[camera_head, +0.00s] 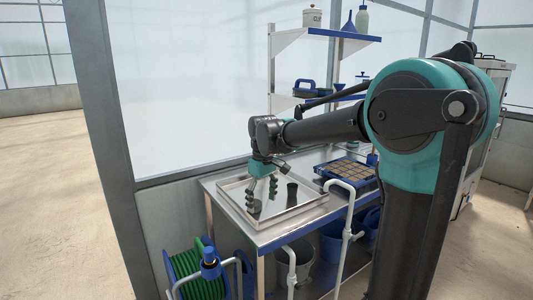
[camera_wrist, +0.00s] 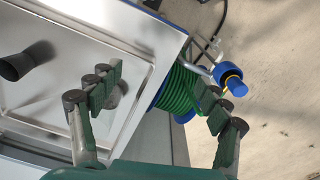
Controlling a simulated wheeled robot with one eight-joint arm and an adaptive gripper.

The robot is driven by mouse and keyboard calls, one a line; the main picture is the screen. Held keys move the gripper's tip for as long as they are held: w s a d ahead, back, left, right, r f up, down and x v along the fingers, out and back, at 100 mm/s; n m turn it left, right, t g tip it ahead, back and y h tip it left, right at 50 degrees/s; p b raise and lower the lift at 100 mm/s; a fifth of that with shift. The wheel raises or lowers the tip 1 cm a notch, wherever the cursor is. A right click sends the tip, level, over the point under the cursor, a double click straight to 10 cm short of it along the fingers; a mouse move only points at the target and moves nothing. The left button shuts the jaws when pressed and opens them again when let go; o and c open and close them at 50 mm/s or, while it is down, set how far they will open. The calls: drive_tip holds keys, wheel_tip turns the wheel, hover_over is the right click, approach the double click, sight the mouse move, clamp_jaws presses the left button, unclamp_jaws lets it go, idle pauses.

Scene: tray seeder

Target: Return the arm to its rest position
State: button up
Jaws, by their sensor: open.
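My arm reaches out over a steel bench, and my gripper (camera_head: 262,198) hangs down above the near left part of a shallow metal tray (camera_head: 310,211). The two fingers are spread apart with nothing between them; they also show in the wrist view (camera_wrist: 158,97). A small dark cup-like object (camera_head: 292,193) stands in the tray, to the right of my gripper and apart from it. In the wrist view the dark object (camera_wrist: 15,66) lies at the left, clear of the fingers.
A blue tray of brown cells (camera_head: 347,172) sits farther back on the bench. A shelf (camera_head: 330,35) with containers stands behind. A green hose reel (camera_head: 187,275) and white pipes (camera_head: 347,235) stand at the bench's front. A grey window post (camera_head: 105,130) rises at left.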

drive_tip(key=s+d+f+m+t, duration=0.3)
drive_tip(key=s+d+f+m, duration=0.6)
drive_tip(key=s+d+f, duration=0.7)
drive_tip(key=s+d, duration=0.1)
drive_tip(key=d, duration=0.3)
drive_tip(key=shift+f+t, duration=0.4)
